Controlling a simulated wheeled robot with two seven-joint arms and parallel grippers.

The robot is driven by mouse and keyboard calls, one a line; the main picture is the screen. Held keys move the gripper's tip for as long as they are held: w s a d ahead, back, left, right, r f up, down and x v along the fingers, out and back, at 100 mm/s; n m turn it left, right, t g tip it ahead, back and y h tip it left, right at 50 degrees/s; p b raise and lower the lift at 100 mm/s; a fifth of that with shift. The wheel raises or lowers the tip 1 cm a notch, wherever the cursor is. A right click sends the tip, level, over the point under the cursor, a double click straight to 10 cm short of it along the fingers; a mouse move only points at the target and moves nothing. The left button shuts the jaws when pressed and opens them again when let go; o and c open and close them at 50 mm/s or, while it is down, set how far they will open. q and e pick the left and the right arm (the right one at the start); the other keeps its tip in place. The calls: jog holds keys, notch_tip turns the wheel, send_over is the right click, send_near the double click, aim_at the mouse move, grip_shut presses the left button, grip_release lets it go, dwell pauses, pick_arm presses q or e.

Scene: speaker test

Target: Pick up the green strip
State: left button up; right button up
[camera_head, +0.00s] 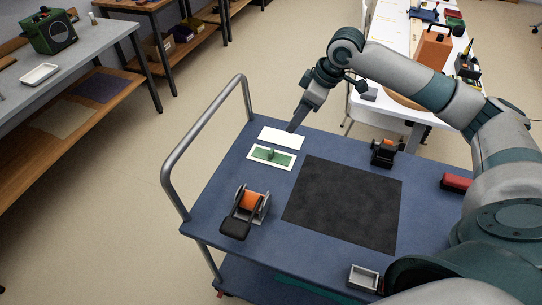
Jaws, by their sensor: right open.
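The green strip (281,159) lies on a white-bordered plate (256,151) near the back left of the blue cart top. A small green upright piece stands out near its middle. My right gripper (292,127) points down just behind and right of the strip, over the edge of a blank white card (275,137). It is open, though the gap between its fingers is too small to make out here. It is apart from the strip and nothing shows in it. My left gripper is out of view.
On the blue cart (230,168) lie a black mat (345,205), an orange-and-black device (247,205), a small black device (384,153), a red block (456,182) and a grey tray (363,278). A metal handle (205,120) rises at the left edge.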

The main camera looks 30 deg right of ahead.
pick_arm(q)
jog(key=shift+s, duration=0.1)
pick_arm(e)
jog(key=p, duration=0.2)
send_near(272, 154)
jog(key=w+f, duration=0.1)
jog(key=f, duration=0.1)
jog(key=shift+w+a+f, duration=0.25)
jog(key=shift+f, duration=0.15)
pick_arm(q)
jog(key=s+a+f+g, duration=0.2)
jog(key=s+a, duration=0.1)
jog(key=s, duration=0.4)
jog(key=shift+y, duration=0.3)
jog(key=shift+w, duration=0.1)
